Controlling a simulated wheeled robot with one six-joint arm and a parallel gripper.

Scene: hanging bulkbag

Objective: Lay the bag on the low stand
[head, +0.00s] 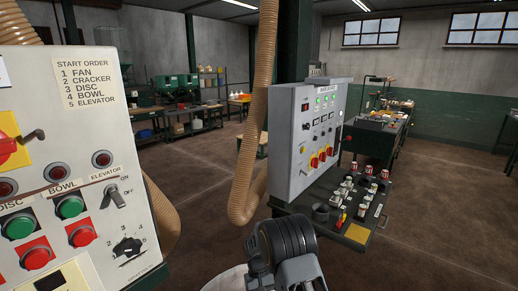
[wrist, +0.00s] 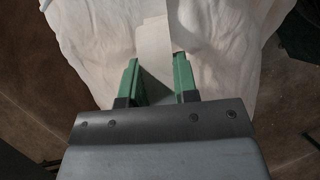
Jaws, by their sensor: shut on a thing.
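The bag (wrist: 90,35) is pale cream cloth with soft folds and fills the upper middle of the wrist view. A flat, lighter strap (wrist: 153,38) runs down from it between the green fingers of my gripper (wrist: 157,64). My gripper is shut on this strap, and the fingers lie on either side of it. In the head view a pale piece of the bag (head: 232,280) shows at the bottom edge, beside my dark arm. My fingers are hidden there. I cannot make out the low stand in either view.
A grey control cabinet (head: 289,140) and a dark bench (head: 355,232) with small parts stand right of centre. A labelled switch panel (head: 85,130) is close on the left. A ribbed tan hose (head: 251,150) hangs in the middle. Brown floor (head: 440,215) is open at the right.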

